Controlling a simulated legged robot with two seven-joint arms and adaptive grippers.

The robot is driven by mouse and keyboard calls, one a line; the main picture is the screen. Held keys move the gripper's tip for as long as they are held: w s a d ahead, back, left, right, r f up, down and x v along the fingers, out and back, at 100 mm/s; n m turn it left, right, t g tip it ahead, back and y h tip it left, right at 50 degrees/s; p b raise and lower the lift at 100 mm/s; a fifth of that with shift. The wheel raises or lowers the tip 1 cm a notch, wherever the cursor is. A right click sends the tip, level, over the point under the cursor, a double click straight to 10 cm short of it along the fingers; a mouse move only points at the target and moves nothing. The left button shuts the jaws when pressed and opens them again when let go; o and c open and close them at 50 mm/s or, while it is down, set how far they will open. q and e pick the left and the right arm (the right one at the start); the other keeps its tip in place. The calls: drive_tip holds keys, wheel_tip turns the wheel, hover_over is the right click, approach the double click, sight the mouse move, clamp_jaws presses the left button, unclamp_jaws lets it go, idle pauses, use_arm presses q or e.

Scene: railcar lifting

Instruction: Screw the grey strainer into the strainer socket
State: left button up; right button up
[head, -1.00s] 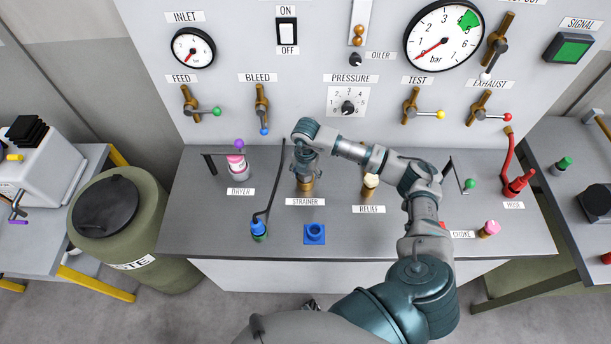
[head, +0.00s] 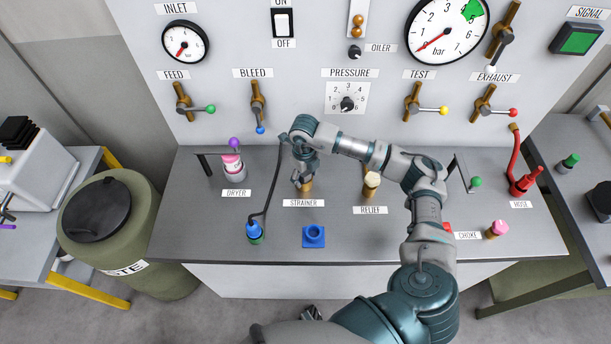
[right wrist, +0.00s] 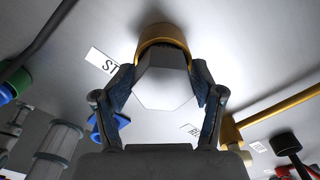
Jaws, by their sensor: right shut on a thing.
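My right gripper (head: 303,177) points down over the brass strainer socket (head: 307,187), behind the STRAINER label. In the right wrist view its two fingers (right wrist: 165,95) are shut on the grey strainer (right wrist: 165,82), whose hexagonal head faces the camera. The strainer lies in line with the brass ring of the socket (right wrist: 163,35), and its far end meets or enters the ring. How deep it sits is hidden. In the head view the gripper covers most of the strainer. My left gripper is not in view.
A blue square fitting (head: 314,237) stands in front on the bench (head: 200,240). A blue plug with a black hose (head: 254,231) and the pink-topped dryer (head: 232,166) are to the left.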

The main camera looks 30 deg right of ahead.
drive_tip(key=shift+a+r+m, duration=0.1)
drive_tip(key=shift+m, duration=0.4)
drive_tip(key=shift+c, duration=0.4)
drive_tip(key=m+p, duration=0.1)
drive_tip(key=m, duration=0.2)
drive_tip(key=shift+w, duration=0.1)
drive_tip(key=shift+c, duration=0.2)
drive_tip(key=m+p, duration=0.1)
drive_tip(key=m, duration=0.1)
drive_tip(key=m+p, duration=0.1)
drive_tip(key=shift+a+f+m, duration=0.1)
drive_tip(key=shift+f+m, duration=0.1)
drive_tip(key=shift+m, duration=0.2)
drive_tip(key=m, duration=0.1)
drive_tip(key=m+p, duration=0.1)
drive_tip(key=m, duration=0.2)
drive_tip(key=shift+s+a+m+p, duration=0.15)
drive_tip(key=shift+s+m+p, duration=0.15)
drive_tip(key=shift+m, duration=0.1)
drive_tip(key=shift+m+p, duration=0.4)
drive_tip(key=shift+m, duration=0.8)
drive_tip(key=shift+c, duration=0.2)
drive_tip(key=o, duration=0.7)
drive_tip(key=shift+f, duration=0.1)
drive_tip(key=shift+o, duration=0.3)
drive_tip(key=shift+d, duration=0.2)
drive_tip(key=shift+w+d, duration=0.1)
drive_tip(key=shift+w, duration=0.05)
